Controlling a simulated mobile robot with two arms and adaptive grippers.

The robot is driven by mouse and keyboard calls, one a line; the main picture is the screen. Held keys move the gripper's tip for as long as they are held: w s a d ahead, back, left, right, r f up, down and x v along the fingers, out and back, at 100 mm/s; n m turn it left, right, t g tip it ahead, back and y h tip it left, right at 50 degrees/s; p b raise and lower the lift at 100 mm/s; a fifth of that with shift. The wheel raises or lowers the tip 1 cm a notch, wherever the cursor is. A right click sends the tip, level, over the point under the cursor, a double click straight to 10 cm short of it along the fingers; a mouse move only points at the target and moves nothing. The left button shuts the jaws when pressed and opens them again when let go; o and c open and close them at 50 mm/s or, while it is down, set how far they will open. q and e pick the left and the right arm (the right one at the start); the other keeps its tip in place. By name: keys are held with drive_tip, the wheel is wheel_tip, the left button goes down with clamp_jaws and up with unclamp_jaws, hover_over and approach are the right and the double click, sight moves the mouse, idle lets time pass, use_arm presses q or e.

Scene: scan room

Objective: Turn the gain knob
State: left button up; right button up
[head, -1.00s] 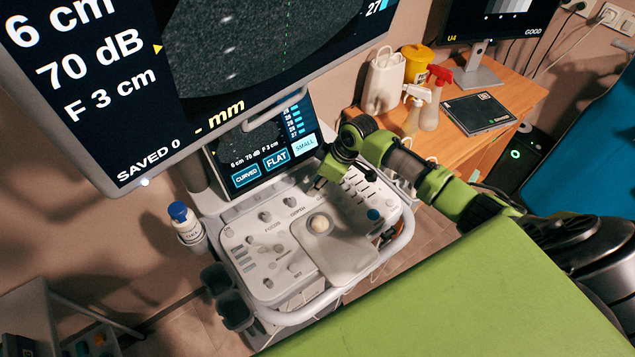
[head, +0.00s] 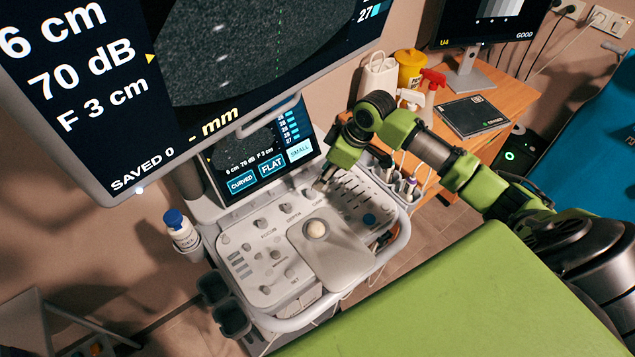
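The ultrasound console panel (head: 345,262) shows in the head view with several small grey knobs and a white trackball (head: 316,229). My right arm comes in from the right, and my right gripper (head: 321,184) points down at the upper middle of the panel, at the end of the row of labelled knobs. A small knob (head: 308,194) sits right at its fingertips; its label is too small to read surely, and I cannot tell whether the fingers touch it. Whether the fingers are open or shut is not clear. My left gripper is not in view.
A large monitor (head: 150,112) reading 70 dB hangs above the panel, with a touchscreen (head: 268,165) behind it. A white bottle (head: 182,232) stands at the left. A green surface (head: 430,300) fills the lower right. A wooden desk (head: 510,95) stands behind my arm.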

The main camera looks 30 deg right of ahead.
drive_tip(key=shift+v, duration=1.55)
